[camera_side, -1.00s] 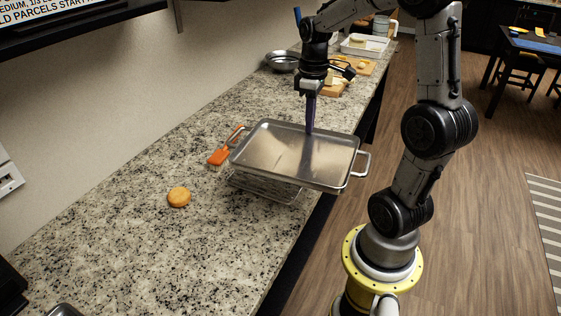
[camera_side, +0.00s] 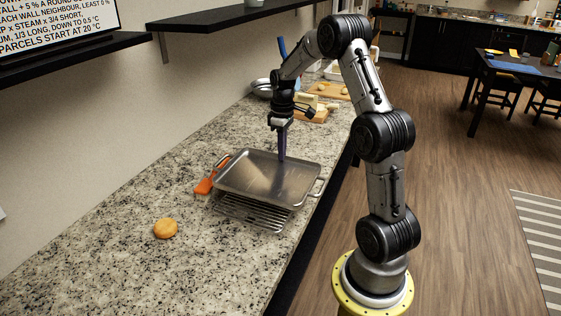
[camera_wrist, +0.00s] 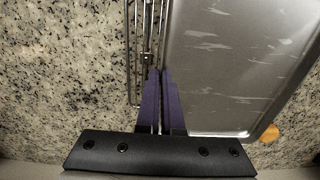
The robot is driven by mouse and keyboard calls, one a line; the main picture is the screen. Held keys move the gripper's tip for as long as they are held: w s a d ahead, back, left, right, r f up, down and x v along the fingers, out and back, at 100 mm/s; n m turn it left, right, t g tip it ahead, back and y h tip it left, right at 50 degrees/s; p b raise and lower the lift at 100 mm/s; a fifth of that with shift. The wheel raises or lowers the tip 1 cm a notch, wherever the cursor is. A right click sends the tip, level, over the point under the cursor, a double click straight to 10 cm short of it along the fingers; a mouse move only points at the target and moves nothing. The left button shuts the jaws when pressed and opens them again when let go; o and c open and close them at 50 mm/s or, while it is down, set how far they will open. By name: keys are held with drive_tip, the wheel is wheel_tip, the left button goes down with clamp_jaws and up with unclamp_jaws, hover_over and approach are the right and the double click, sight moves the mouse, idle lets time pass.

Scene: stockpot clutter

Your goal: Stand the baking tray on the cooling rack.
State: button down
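The baking tray (camera_side: 262,178) is a grey metal tray with raised sides and a handle at each end. In the side view it lies roughly level over the wire cooling rack (camera_side: 245,213), whose front part shows beneath it. My gripper (camera_side: 282,157) points down at the tray's far long side. In the wrist view the purple fingers (camera_wrist: 160,88) are close together at the rim of the tray (camera_wrist: 235,60), apparently pinching it. Bars of the rack (camera_wrist: 138,50) show to the left. Whether tray and rack touch is hard to tell.
An orange brush (camera_side: 206,183) lies close to the tray's left end. A round cookie (camera_side: 165,228) lies on the speckled counter (camera_side: 110,260) in front. A wooden board (camera_side: 312,114) and a metal bowl (camera_side: 262,88) stand behind my gripper. The near counter is mostly clear.

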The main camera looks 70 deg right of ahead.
drive_tip(key=shift+w+d+f, duration=0.4)
drive_tip(key=shift+w+f, duration=0.05)
drive_tip(key=shift+f, duration=1.7)
drive_tip(key=shift+f, duration=0.1)
drive_tip(key=c, duration=1.1)
unclamp_jaws()
